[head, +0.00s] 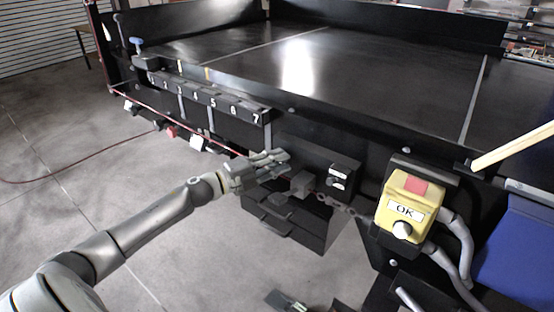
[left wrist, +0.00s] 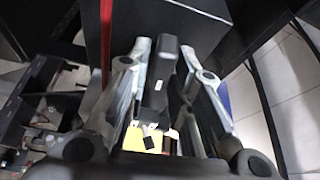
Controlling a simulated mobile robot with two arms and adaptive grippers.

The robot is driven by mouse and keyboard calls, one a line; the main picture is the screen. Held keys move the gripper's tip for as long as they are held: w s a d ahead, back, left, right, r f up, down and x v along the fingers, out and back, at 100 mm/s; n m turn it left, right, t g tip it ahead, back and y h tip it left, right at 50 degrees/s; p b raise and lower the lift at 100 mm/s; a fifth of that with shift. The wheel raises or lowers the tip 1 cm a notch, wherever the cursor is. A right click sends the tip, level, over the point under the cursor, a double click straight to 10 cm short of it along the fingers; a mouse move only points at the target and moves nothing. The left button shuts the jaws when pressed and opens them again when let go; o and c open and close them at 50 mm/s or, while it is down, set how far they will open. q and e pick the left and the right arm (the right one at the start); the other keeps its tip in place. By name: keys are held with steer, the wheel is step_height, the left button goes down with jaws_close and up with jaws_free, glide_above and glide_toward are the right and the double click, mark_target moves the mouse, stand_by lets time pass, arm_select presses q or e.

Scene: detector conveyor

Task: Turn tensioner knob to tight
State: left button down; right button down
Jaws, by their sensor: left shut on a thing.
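My left gripper (head: 284,160) reaches in from the left to the side of the conveyor, just below its edge. In the left wrist view its two fingers (left wrist: 160,95) stand on either side of a dark grey bar-shaped handle (left wrist: 163,62), and the gripper is shut on it. The handle has a small white mark. I cannot tell from its shape which way it is set, and the fingers hide most of it in the head view. Dark and grey parts at the bottom edge (head: 285,301) may be my right gripper, mostly cut off.
A numbered black strip (head: 205,97) runs along the conveyor's side, with a red cord below it. A yellow OK box (head: 407,205) with cables hangs right of my left gripper. A dark box (head: 300,222) is below. A blue bin (head: 518,245) stands at the right.

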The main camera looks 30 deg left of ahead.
arm_select(q)
steer(key=shift+f+m, duration=0.1)
steer(key=shift+m, duration=0.5)
steer(key=c, duration=1.4)
jaws_free()
steer(key=shift+c, duration=0.2)
steer(key=v, duration=1.2)
steer(key=shift+r, duration=0.25)
